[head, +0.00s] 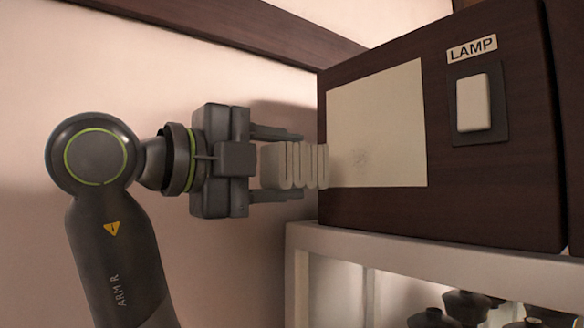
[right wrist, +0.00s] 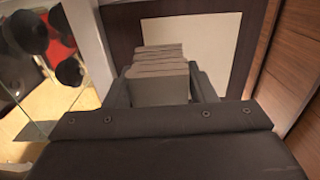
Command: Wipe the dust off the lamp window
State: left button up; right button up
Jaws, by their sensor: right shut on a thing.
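The lamp is a dark wooden box (head: 490,195) with a LAMP label and a white rocker switch (head: 473,103). Its pale lamp window (head: 385,115) is on the front face, and a faint grey dust patch (head: 360,158) shows low on it. My right gripper (head: 290,166) is shut on a pale ribbed block, the wiper (head: 292,166). The wiper's ribbed end is at the window's lower left edge; I cannot tell if it touches. The right wrist view also shows the wiper (right wrist: 160,85) between the fingers, with the window (right wrist: 205,45) behind. My left gripper is not in view.
The box stands on a white shelf frame (head: 420,243). Several dark rounded objects (head: 463,303) are inside the lit shelf below. A pale wall (head: 150,90) with dark wooden beams is behind my right arm. A wood-panelled surface (right wrist: 290,60) is at the right of the wrist view.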

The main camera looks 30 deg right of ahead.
aim_at(269, 165)
jog(key=shift+s+a, duration=0.15)
jog(key=shift+a, duration=1.4)
jog(key=shift+d, duration=0.15)
